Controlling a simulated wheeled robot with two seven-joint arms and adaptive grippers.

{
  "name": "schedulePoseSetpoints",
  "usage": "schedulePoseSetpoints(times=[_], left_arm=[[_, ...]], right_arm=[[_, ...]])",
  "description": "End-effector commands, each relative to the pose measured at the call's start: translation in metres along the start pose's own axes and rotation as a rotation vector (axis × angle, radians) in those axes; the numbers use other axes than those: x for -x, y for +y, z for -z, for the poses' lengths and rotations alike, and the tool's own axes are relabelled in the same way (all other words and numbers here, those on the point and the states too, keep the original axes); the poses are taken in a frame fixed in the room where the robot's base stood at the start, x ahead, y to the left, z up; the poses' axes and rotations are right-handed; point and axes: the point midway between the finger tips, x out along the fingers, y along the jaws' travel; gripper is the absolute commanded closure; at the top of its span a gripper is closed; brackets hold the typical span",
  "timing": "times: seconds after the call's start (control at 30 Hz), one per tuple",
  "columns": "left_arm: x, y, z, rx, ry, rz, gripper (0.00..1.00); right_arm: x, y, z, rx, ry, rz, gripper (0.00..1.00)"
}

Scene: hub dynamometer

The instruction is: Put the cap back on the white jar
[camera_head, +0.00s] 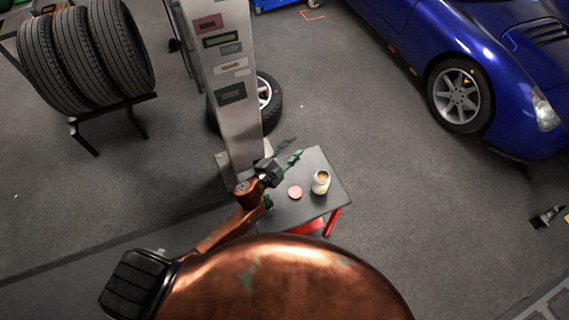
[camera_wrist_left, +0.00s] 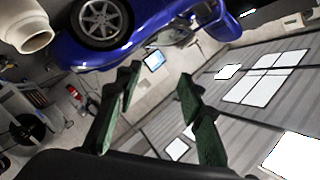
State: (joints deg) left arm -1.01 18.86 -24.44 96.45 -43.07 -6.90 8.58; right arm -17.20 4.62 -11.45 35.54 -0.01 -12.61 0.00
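The white jar (camera_head: 321,184) stands upright and uncapped on the right part of a small grey table, with something yellowish at its mouth. A round, pinkish-red cap (camera_head: 295,192) lies flat on the tabletop, just left of the jar and apart from it. My left gripper (camera_head: 294,158) is over the table's far left part, up and left of the cap and jar. In the left wrist view its two green fingers (camera_wrist_left: 160,76) are spread with nothing between them. The jar (camera_wrist_left: 26,28) shows at that view's upper left corner. The cap is not visible there. My right gripper is not in view.
The small grey table (camera_head: 318,160) has red legs. A metal column (camera_head: 226,90) with labels rises close behind its left side. A wheel (camera_head: 266,98) lies behind the column. A tyre rack stands at far left and a blue car (camera_head: 510,70) at upper right.

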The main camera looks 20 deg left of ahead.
Motion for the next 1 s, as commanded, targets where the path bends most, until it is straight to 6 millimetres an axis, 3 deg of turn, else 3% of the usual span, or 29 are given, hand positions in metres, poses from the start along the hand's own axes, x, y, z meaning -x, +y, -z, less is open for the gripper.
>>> schedulePoseSetpoints(times=[0.03, 0.1, 0.17, 0.2, 0.27, 0.3, 0.37, 0.4, 0.47, 0.5, 0.6, 0.7, 0.8, 1.0], left_arm=[[-0.016, 0.004, 0.054, -0.131, 0.169, -0.020, 0.64], [-0.019, 0.026, 0.131, -0.331, 0.415, -0.080, 0.64], [-0.008, 0.061, 0.179, -0.509, 0.608, -0.160, 0.64], [0.003, 0.089, 0.200, -0.629, 0.726, -0.228, 0.64], [0.023, 0.133, 0.211, -0.816, 0.878, -0.350, 0.64], [0.037, 0.161, 0.206, -0.943, 0.963, -0.446, 0.64], [0.056, 0.198, 0.180, -1.131, 1.056, -0.607, 0.64], [0.065, 0.214, 0.154, -1.252, 1.093, -0.722, 0.64], [0.075, 0.228, 0.108, -1.418, 1.113, -0.894, 0.64], [0.079, 0.229, 0.076, -1.515, 1.106, -1.006, 0.64], [0.084, 0.213, 0.007, -1.707, 1.038, -1.250, 0.64], [0.085, 0.189, -0.039, -1.823, 0.952, -1.419, 0.64], [0.085, 0.172, -0.061, -1.878, 0.891, -1.508, 0.64], [0.086, 0.166, -0.068, -1.896, 0.869, -1.539, 0.64]], right_arm=[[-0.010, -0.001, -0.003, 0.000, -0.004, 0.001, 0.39], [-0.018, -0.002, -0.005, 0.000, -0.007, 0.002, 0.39], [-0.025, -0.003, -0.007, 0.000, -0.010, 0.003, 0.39], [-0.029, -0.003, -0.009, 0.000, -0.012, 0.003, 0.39], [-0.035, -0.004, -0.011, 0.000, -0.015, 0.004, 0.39], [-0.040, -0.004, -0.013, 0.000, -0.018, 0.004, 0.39], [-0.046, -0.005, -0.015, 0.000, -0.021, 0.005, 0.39], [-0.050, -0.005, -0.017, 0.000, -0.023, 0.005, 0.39], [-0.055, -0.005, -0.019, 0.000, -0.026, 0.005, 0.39], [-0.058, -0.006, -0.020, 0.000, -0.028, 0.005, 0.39], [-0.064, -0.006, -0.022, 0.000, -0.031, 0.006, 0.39], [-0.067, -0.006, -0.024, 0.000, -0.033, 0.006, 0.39], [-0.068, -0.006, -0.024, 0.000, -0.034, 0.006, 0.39], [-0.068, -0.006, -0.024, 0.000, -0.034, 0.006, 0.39]])
